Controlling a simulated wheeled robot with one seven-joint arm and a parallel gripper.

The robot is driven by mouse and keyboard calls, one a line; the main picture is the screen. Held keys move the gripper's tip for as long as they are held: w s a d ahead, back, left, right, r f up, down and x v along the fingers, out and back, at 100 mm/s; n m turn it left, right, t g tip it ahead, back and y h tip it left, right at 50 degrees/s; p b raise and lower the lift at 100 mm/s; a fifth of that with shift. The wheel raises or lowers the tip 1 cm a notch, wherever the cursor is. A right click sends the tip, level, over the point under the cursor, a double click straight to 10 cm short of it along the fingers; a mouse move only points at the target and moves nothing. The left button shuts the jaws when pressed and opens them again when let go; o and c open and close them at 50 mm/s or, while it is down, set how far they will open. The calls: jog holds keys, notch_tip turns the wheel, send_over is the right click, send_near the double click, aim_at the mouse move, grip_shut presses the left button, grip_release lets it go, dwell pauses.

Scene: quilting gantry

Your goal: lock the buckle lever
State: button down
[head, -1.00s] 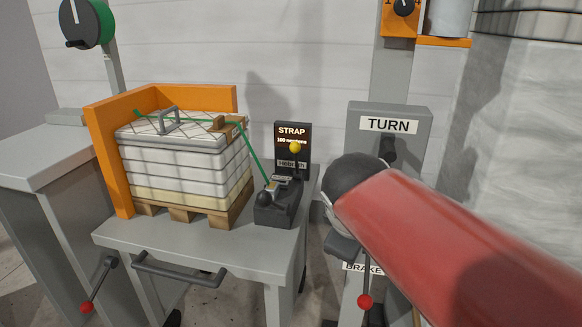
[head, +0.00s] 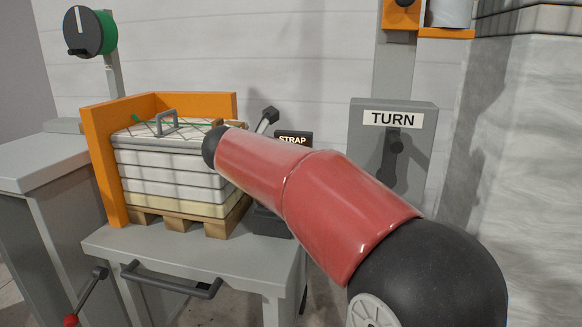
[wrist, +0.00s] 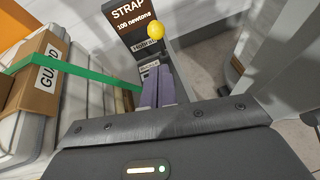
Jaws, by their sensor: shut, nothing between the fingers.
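The dark buckle base (head: 270,223) stands on the grey table to the right of the stack, mostly hidden behind my red arm in the head view. In the wrist view my gripper (wrist: 158,92) has its two grey fingers side by side, shut and empty. They point down at the buckle area below the STRAP panel (wrist: 122,28) and cover most of it. A small pale label (wrist: 148,75) shows just above the fingers. The green strap (wrist: 75,73) runs from the stack towards the fingers.
The stack of white layers (head: 165,172) sits on a wooden pallet inside an orange corner guard (head: 104,160). A brown guard piece (wrist: 35,75) lies under the strap. A grey TURN box (head: 420,150) stands to the right.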

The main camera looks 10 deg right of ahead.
jog(key=x, duration=1)
jog(key=shift+b, duration=0.35)
jog(key=shift+r, duration=0.1)
